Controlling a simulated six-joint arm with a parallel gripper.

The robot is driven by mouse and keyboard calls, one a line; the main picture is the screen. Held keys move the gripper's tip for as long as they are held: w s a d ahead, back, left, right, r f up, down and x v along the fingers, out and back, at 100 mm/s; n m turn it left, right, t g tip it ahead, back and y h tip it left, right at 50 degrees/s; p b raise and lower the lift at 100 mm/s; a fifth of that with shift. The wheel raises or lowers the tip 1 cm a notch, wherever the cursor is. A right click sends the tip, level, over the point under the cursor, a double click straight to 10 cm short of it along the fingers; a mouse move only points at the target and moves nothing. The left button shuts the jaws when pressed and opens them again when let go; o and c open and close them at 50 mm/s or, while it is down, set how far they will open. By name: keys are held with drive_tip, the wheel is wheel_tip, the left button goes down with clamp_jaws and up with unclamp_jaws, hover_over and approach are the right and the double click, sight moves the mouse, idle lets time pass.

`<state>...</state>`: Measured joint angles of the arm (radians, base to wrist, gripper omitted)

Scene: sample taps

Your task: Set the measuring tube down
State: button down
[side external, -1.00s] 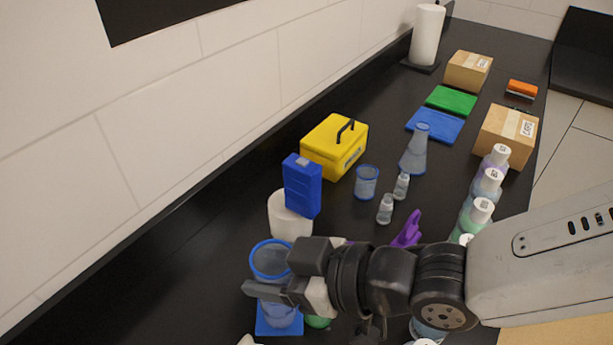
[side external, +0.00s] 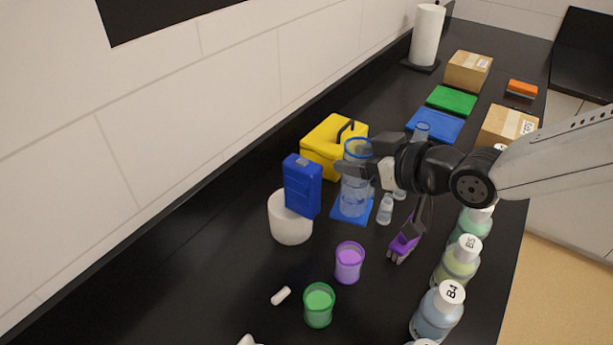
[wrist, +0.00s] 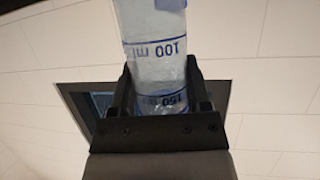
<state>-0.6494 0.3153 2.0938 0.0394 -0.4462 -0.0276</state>
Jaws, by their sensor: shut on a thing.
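The measuring tube (side external: 354,196) is clear, with a blue rim and a blue square foot. My gripper (side external: 352,170) is shut around its upper part, and the tube is upright. Its foot shows over the dark counter, left of the small vials; I cannot tell whether it touches the counter. In the wrist view the tube (wrist: 157,65) stands between the two fingers of my gripper (wrist: 160,88), with blue 100 ml and 150 marks showing.
A white pot (side external: 289,226) with a blue box (side external: 302,185) stands to the left, a yellow toolbox (side external: 323,150) behind. Purple (side external: 349,264) and green (side external: 318,306) cups stand in front. Bottles (side external: 456,262) line the right side. Counter at front left is mostly clear.

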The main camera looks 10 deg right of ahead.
drive_tip(key=w+d+m+t+h, duration=0.1)
drive_tip(key=w+d+m+h, duration=0.1)
drive_tip(key=d, duration=0.8)
drive_tip(key=w+d+m+h, duration=0.2)
drive_tip(key=w+d, duration=0.3)
drive_tip(key=d, duration=0.6)
drive_tip(key=w+d+r+m+t+h, duration=0.1)
drive_tip(key=w+d+m+h, duration=0.2)
drive_tip(key=d, duration=0.8)
drive_tip(key=shift+w+d+t+h, duration=0.2)
drive_tip(key=shift+d+t+h, duration=0.1)
drive_tip(key=shift+h, duration=0.2)
drive_tip(key=shift+w+a+r, duration=0.1)
drive_tip(key=shift+a, duration=0.15)
drive_tip(key=s+a+n+g+y, duration=0.2)
drive_tip(key=a+n+g+y, duration=0.35)
drive_tip(key=a, duration=0.65)
drive_tip(key=s+a+n+g+y, duration=0.25)
drive_tip(key=a+n+y, duration=0.5)
drive_tip(key=a, duration=0.45)
drive_tip(key=s+a+f+n+g+h, duration=0.1)
drive_tip(key=s+f+n+g, duration=0.2)
drive_tip(key=s+n+g, duration=0.4)
drive_tip(key=s+a+f+n+g+h, duration=0.2)
drive_tip(key=s+f+n+g, duration=0.2)
drive_tip(key=s+n+g, duration=0.2)
drive_tip(key=shift+s+a+n+g, duration=0.15)
drive_tip(key=shift+s+n+g, duration=0.25)
drive_tip(key=shift+s+g, duration=1.2)
